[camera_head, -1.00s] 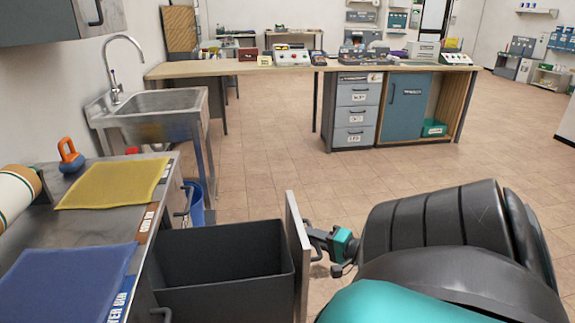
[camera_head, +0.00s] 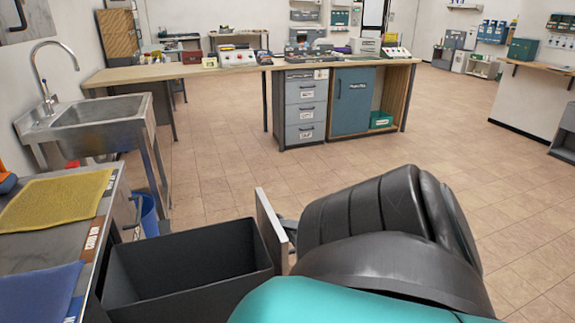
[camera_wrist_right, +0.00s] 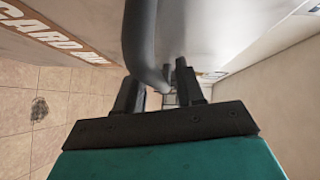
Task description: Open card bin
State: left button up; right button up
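The card bin (camera_head: 190,294) is a dark grey, open-topped box pulled out from under the metal counter at the lower left. Its upright metal front panel (camera_head: 270,226) faces right, and the box looks empty as far as I can see. In the right wrist view, my right gripper (camera_wrist_right: 160,85) has its two dark fingers on either side of the grey bar handle (camera_wrist_right: 140,35), shut on it. In the head view my arm hides the gripper. A brown "CARD BIN" label (camera_wrist_right: 50,35) shows in the wrist view. My left gripper is out of view.
The counter holds a yellow mat (camera_head: 55,198) and a blue mat (camera_head: 38,293). A sink (camera_head: 100,110) stands behind it, with a blue bucket (camera_head: 147,215) below. A long workbench (camera_head: 230,68) crosses the back. The tiled floor (camera_head: 400,150) is open in the middle and right.

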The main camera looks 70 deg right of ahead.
jog(key=s+a+r+p, duration=0.1)
jog(key=s+p, duration=0.1)
jog(key=s, duration=1)
jog(key=shift+s+a+r, duration=0.25)
jog(key=shift+s+r, duration=0.1)
jog(key=shift+r, duration=0.05)
